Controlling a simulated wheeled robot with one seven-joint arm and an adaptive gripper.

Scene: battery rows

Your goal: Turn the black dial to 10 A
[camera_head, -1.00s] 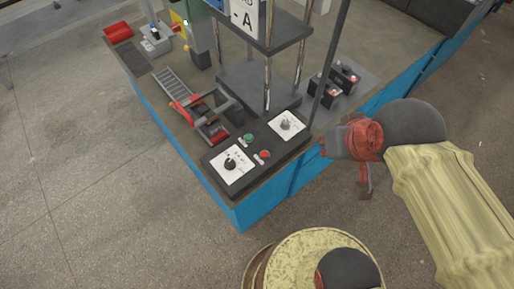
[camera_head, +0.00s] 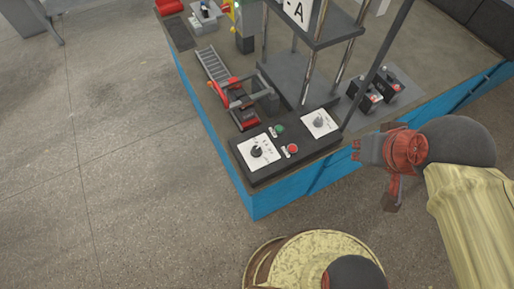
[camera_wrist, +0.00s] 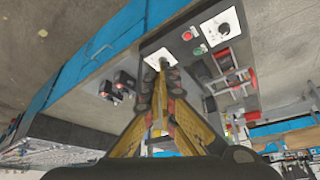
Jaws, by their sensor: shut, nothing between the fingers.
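The black dial (camera_head: 257,152) sits on a white scale plate at the left end of a dark control panel (camera_head: 266,173). Its scale marks are too small to read. In the wrist view the black dial (camera_wrist: 223,28) is at the upper right, clear of my fingers. My gripper (camera_head: 357,150) is shut and empty, to the right of the panel and apart from the black dial. In the wrist view my gripper (camera_wrist: 164,72) points toward the grey dial's plate, which its fingertips partly cover.
A grey dial (camera_head: 319,121) is at the panel's right end. A green button (camera_head: 279,128) and a red button (camera_head: 292,149) lie between the dials. A dark post (camera_head: 376,66) rises behind the panel's right end. Two black batteries (camera_head: 371,100) stand behind it.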

